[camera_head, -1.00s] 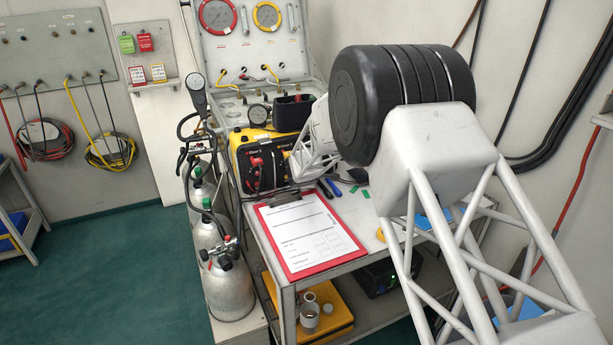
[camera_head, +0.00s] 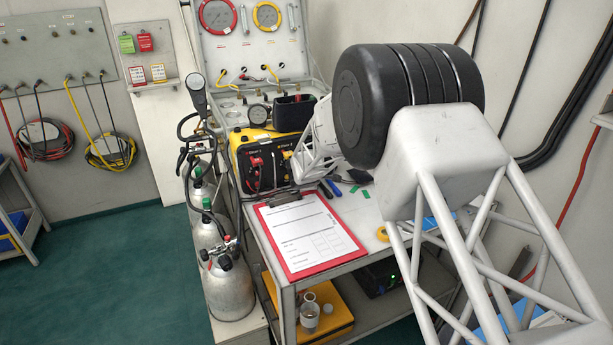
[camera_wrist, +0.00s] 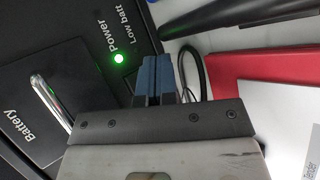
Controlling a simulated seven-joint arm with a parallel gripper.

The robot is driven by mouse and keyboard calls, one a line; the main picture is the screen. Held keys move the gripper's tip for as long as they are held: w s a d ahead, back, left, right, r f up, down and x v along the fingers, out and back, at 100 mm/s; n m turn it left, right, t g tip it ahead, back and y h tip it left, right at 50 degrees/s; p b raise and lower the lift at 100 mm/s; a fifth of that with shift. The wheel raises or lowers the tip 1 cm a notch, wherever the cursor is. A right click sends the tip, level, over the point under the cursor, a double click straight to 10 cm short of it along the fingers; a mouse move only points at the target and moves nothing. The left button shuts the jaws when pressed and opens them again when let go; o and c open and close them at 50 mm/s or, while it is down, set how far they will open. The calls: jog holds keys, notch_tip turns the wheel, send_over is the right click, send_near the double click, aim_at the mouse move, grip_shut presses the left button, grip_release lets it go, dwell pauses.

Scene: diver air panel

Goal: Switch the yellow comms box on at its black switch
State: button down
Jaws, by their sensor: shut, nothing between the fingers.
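The yellow comms box (camera_head: 237,139), with a black front panel, stands on the bench in front of the open gauge panel. My arm covers its right part in the head view. In the wrist view its black panel (camera_wrist: 70,25) carries the labels "Power", "Low batt" and "Battery", and a silver bar. The small lamp (camera_wrist: 119,59) beside "Power" glows green. My gripper (camera_wrist: 155,68) is shut and empty, its blue fingertips close to the panel just right of the lamp. I cannot tell whether they touch. The black switch is not distinguishable; the fingers may hide it.
A red clipboard (camera_head: 335,256) with a paper form lies in front of the box. Pens (camera_head: 329,188) lie near its far right corner. Gas cylinders (camera_head: 228,287) stand left of the bench. The gauge panel (camera_head: 238,46) rises behind.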

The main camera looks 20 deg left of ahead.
dwell(0.4)
jog(key=shift+s+d+r, duration=0.2)
jog(key=shift+s+d, duration=0.7)
jog(key=shift+s+d+r, duration=0.15)
jog(key=shift+s+d, duration=0.7)
